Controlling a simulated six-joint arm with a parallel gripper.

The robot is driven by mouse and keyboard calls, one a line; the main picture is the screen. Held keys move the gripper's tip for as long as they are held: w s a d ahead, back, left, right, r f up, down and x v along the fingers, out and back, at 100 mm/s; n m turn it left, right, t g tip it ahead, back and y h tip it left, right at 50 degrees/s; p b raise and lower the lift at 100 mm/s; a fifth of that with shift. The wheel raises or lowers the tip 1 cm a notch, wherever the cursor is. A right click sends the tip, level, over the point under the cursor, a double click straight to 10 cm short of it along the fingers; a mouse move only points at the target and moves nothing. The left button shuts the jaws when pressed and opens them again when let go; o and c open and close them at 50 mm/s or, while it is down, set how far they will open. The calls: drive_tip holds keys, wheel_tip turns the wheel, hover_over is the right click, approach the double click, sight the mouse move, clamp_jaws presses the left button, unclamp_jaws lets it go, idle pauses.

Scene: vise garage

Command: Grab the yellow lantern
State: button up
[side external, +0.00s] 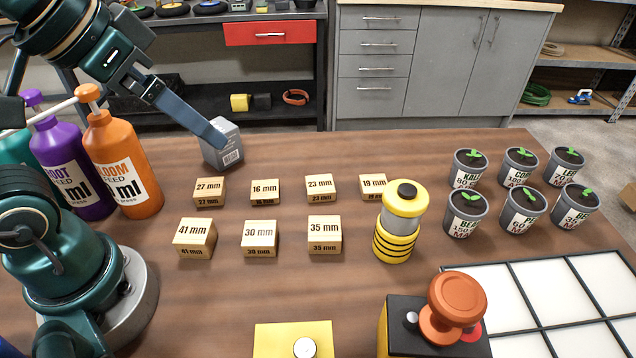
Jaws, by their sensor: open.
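The yellow lantern (397,222) stands upright on the wooden table, right of the middle, with a black cap and a clear grey middle band. My gripper (222,140) is at the upper left, well to the left of the lantern and above the table. It is open, its long blue-grey finger pointing down and right. The fingertip overlaps a grey box (224,152) in the picture; I cannot tell whether they touch. The second finger is not clearly visible.
Several wooden blocks with mm labels (260,238) stand left of the lantern. Potted seedlings (466,215) are to its right. An orange knob on a black and yellow box (455,300) and a white-panelled tray (487,272) are in front. Bottles (122,170) stand at left.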

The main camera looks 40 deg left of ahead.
drive_tip(key=w+d+m+t, duration=0.1)
drive_tip(key=w+d+t, duration=0.1)
drive_tip(key=w, duration=0.6)
drive_tip(key=m+t+h, duration=0.4)
drive_tip(key=m+h, duration=0.1)
drive_tip(key=h, duration=0.3)
hover_over(384, 205)
drive_tip(key=shift+m, duration=0.3)
drive_tip(key=f, duration=0.9)
drive_tip(key=w+f, duration=0.1)
drive_tip(key=f, duration=0.3)
drive_tip(key=shift+d+f, duration=0.2)
drive_tip(key=shift+d, duration=0.05)
drive_tip(key=shift+x, duration=2.55)
drive_tip(key=shift+d, duration=0.1)
drive_tip(key=c, duration=1.5)
clamp_jaws()
